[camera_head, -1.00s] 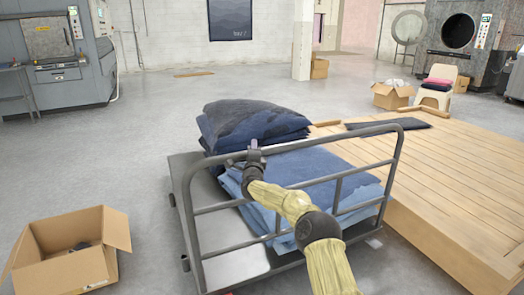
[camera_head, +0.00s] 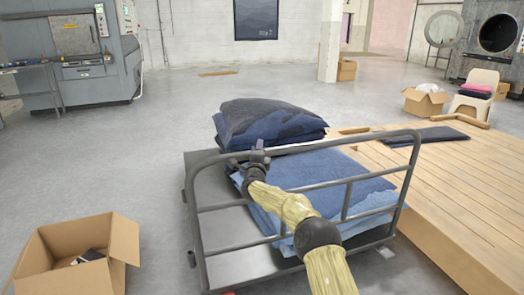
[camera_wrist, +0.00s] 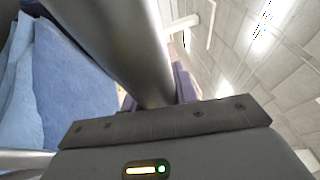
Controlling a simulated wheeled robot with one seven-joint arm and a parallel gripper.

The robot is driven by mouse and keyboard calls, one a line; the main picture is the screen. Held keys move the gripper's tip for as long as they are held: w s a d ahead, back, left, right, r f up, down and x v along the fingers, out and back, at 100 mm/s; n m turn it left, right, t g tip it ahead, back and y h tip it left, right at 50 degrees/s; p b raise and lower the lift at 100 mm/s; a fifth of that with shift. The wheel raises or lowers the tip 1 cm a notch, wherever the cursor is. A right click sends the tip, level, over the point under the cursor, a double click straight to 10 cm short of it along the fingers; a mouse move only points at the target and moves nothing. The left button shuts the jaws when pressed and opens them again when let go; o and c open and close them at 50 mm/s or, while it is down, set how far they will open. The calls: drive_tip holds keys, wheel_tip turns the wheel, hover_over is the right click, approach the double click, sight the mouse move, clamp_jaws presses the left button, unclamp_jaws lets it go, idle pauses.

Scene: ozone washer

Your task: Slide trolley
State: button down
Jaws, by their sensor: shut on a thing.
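The trolley is a dark grey flat platform (camera_head: 208,185) with a tubular handle frame (camera_head: 403,180) on its near side. Its deck carries two stacks of folded denim, a dark one (camera_head: 265,122) at the back and a lighter blue one (camera_head: 330,178) nearer the handle. My gripper (camera_head: 254,160) is at the handle's upper rail, toward its left part, and is shut on it. In the wrist view the grey rail (camera_wrist: 125,45) passes between the jaws, and blue denim (camera_wrist: 65,90) shows at left. The fingertips are mostly hidden behind the rail.
A wooden platform (camera_head: 465,185) stands close along the trolley's right side. An open cardboard box (camera_head: 75,262) is on the floor at lower left. Grey machines (camera_head: 75,65) stand at the back left. The floor beyond and left of the trolley is clear.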

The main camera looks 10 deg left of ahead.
drive_tip(key=shift+f, duration=0.25)
drive_tip(key=c, duration=1.1)
unclamp_jaws()
drive_tip(key=shift+d, duration=0.15)
drive_tip(key=shift+r, duration=0.1)
drive_tip(key=shift+s, duration=0.1)
drive_tip(key=shift+s, duration=0.15)
drive_tip(key=shift+s, duration=0.75)
drive_tip(key=s+f, duration=0.3)
drive_tip(key=s, duration=1.2)
drive_tip(key=shift+s+d+p, duration=0.15)
drive_tip(key=shift+d+p, duration=0.05)
drive_tip(key=shift+p, duration=0.2)
